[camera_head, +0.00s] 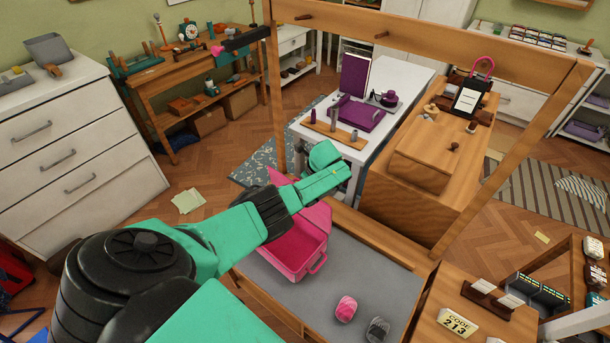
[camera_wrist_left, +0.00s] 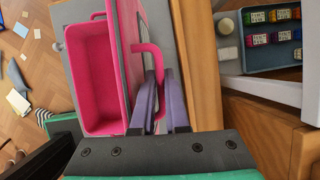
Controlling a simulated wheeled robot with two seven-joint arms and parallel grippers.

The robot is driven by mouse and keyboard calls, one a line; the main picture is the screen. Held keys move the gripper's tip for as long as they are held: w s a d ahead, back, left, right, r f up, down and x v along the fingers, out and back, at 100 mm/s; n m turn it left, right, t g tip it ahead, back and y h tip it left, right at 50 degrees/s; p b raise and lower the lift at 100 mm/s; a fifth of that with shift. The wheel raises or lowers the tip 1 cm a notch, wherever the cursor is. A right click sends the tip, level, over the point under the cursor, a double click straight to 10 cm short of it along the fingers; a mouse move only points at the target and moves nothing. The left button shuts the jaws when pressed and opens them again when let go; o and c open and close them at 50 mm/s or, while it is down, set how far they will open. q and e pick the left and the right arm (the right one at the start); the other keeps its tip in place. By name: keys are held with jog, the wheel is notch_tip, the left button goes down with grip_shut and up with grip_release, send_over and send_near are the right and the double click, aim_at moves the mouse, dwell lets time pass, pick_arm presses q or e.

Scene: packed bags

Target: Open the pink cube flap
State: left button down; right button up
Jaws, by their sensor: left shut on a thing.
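The pink cube (camera_head: 295,253) is a pink box with a small front handle, standing on the grey mat inside the wooden frame. Its inside shows and looks empty; it also shows in the left wrist view (camera_wrist_left: 97,75). The pink flap (camera_head: 317,214) stands raised at the far side of the box and is partly hidden by my left arm. In the left wrist view the flap (camera_wrist_left: 128,45) is seen nearly edge-on. My left gripper (camera_wrist_left: 160,78) is shut on the flap's pink handle (camera_wrist_left: 147,48). Its fingertips are hidden in the head view. My right gripper is out of view.
The wooden frame (camera_head: 430,40) rises around the grey mat (camera_head: 265,275). A pink object (camera_head: 346,309) and a dark grey object (camera_head: 377,329) lie right of the box. A wooden box (camera_head: 430,150) and a white table (camera_head: 400,75) stand behind.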

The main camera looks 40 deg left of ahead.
pick_arm(q)
jog(key=c, duration=1.2)
grip_release()
jog(key=shift+w+f, duration=0.3)
jog(key=shift+w, duration=0.15)
jog(key=shift+s+r, duration=0.25)
jog(key=shift+r, duration=0.2)
jog(key=w+p+v, duration=0.1)
jog(key=p+v, duration=0.2)
jog(key=v, duration=1.1)
jog(key=shift+s+d+p, duration=0.2)
jog(key=shift+s+p, duration=0.1)
jog(key=shift+p, duration=0.1)
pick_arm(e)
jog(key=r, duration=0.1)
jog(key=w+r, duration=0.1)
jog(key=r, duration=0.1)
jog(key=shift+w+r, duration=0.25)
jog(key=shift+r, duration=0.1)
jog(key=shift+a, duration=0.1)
